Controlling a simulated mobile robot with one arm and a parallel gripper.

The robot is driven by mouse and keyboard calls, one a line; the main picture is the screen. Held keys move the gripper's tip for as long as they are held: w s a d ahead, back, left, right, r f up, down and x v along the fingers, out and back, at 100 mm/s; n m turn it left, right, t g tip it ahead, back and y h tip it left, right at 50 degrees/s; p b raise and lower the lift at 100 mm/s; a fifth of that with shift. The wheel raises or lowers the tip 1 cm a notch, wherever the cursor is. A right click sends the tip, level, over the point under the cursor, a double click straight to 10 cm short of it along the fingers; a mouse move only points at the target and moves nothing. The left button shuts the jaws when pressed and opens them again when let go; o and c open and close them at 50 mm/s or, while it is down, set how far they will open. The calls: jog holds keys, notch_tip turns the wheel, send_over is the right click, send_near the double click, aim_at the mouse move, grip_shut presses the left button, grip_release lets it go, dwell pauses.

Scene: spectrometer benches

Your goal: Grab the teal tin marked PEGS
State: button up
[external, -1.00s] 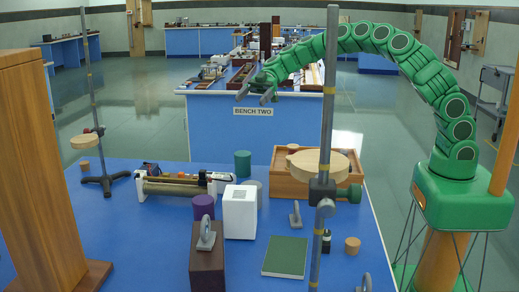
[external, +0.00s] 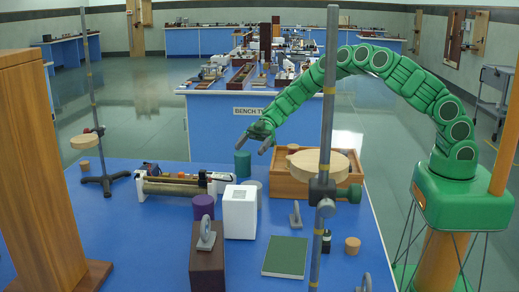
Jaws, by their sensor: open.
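A small teal cylindrical tin (external: 243,164) stands upright on the blue bench, left of the wooden tray. No lettering on it is readable at this size. My gripper (external: 254,143) is open and empty. It points down and to the left, just above and to the right of the tin in the picture. I cannot tell whether a finger touches the tin.
Near the tin are a white box (external: 240,212), a purple cylinder (external: 203,207), a wooden tray (external: 290,188) and a brass instrument (external: 175,187).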

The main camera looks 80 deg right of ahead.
aim_at(244, 152)
jog(key=shift+w+x, duration=0.15)
jog(key=shift+x, duration=1.55)
jog(key=shift+w+x, duration=0.2)
jog(key=shift+x, duration=1.5)
jog(key=shift+d, duration=0.15)
jog(key=c, duration=1.1)
jog(key=shift+r, duration=0.1)
